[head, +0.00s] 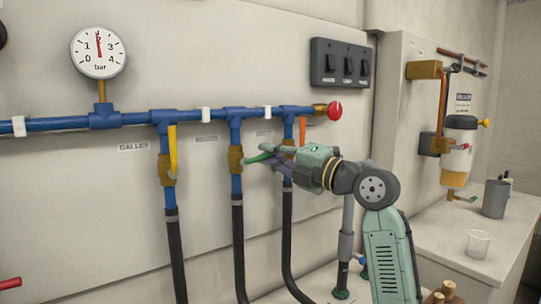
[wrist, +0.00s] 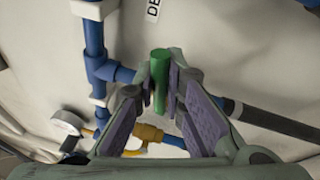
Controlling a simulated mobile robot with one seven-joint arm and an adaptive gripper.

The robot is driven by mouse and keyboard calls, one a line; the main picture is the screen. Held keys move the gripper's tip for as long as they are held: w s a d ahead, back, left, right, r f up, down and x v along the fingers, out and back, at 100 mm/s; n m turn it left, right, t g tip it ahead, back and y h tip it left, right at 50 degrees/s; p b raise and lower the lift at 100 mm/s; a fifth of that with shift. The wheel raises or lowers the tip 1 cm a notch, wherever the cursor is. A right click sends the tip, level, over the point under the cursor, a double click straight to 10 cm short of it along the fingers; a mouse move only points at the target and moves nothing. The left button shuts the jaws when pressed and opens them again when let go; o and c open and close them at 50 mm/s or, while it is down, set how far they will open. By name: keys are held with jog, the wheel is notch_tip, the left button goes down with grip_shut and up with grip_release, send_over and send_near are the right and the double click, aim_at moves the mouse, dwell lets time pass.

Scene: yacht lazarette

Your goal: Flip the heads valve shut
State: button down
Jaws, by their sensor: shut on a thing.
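Three valves hang from the blue pipe. The middle valve (head: 235,158) has a brass body and a green lever (head: 259,157); its label is too small to read. The green lever lies roughly level, crosswise to its upright pipe. My gripper (head: 273,157) reaches in from the right and is shut on this lever. In the wrist view, the green lever (wrist: 159,85) stands between my two fingers. The left valve has a yellow lever (head: 173,150) pointing down along its pipe, beside a GALLEY label (head: 133,147). The right valve's orange lever (head: 302,131) also points along its pipe, partly hidden by my gripper.
A gauge (head: 98,52) stands above the pipe, and a red knob (head: 335,111) caps its right end. A switch panel (head: 340,64) is above. Black hoses (head: 240,250) hang below the valves. A grey cup (head: 495,198) and a clear cup (head: 478,244) stand on the right counter.

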jog(key=shift+f+m+t+b, duration=0.4)
jog(key=shift+f+m+b, duration=0.45)
jog(key=shift+b, duration=0.25)
jog(key=shift+m+b, duration=0.45)
jog(key=shift+m, duration=0.3)
jog(key=c, duration=1.6)
grip_release()
jog(key=shift+r, duration=0.1)
jog(key=shift+c, duration=0.2)
jog(key=v, duration=1.2)
jog(key=shift+f, duration=0.2)
